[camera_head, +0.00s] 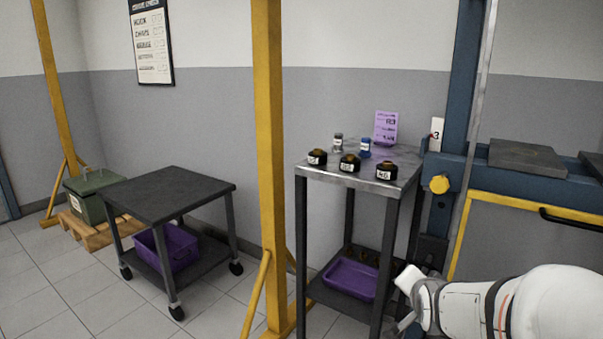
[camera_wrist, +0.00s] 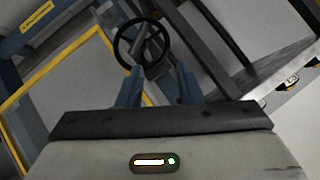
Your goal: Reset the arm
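My white arm (camera_head: 480,305) reaches in from the lower right of the head view, in front of the blue press frame. Its end is low, near the right side of the narrow metal table, and is partly cut off by the bottom edge. In the wrist view my gripper (camera_wrist: 160,88) shows two blue-grey fingers set apart, with nothing seen between their tips. A dark handwheel (camera_wrist: 163,55) shows beyond the fingers; its distance from them is hard to tell.
The narrow metal table (camera_head: 345,176) holds several small labelled parts and a purple card (camera_head: 386,127). A purple tray (camera_head: 350,278) is on its lower shelf. A yellow post (camera_head: 268,150) stands left of it. A dark cart (camera_head: 168,193) stands farther left, with floor between.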

